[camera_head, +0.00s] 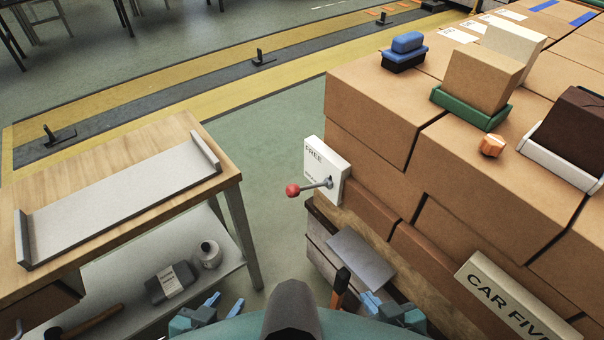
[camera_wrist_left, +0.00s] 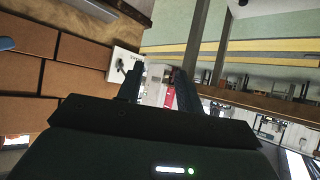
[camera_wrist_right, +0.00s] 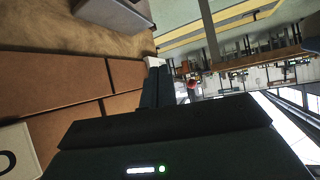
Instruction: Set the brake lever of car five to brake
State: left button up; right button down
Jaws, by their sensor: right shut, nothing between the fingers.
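I cannot tell for certain which word the lever is set to. The CAR FIVE sign (camera_head: 515,305) is on the same stack. My left gripper (camera_head: 226,302) is open and empty, below and left of the knob. My right gripper (camera_head: 372,300) is shut and empty, below and right of the lever. In the right wrist view the knob (camera_wrist_right: 192,84) shows beyond the fingers.
A wooden table (camera_head: 110,175) with a grey tray stands left; its lower shelf (camera_head: 215,240) holds a dark block and a small round item. A grey metal plate (camera_head: 360,258) and a dark handle (camera_head: 340,285) are low beside the stack. Green floor is clear between table and stack.

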pick_arm(q)
jog(key=shift+s+f, duration=0.1)
jog(key=shift+s, duration=0.35)
jog(key=shift+o, duration=0.4)
jog(key=shift+s, duration=0.1)
jog(key=o, duration=0.3)
jog(key=f+b, duration=0.1)
jog(key=b, duration=0.3)
jog(key=f+t+b, duration=0.1)
jog(key=f+b, duration=0.1)
jog(key=b, duration=0.2)
jog(key=shift+w+d+f+h+b, duration=0.1)
jog(key=shift+w+f+h+b, duration=0.1)
jog(key=shift+f+h+b, duration=0.1)
jog(key=t+b, duration=0.1)
jog(key=b, duration=0.6)
jog(key=shift+s+n+t+h, duration=0.1)
jog(key=shift+n+t+h, duration=0.2)
jog(key=shift+n+t, duration=0.1)
pick_arm(e)
jog(key=w+a+r+t+y, duration=0.1)
jog(key=w+a+r+y, duration=0.1)
jog(key=w+r, duration=0.3)
jog(key=w+a+r+n+t+y, duration=0.1)
jog(key=w+r+y, duration=0.4)
jog(key=w, duration=0.6)
jog(key=shift+w+a+n+t, duration=0.35)
jog(key=shift+a+t, duration=0.15)
jog(key=shift+a, duration=0.75)
jog(key=shift+r, duration=0.1)
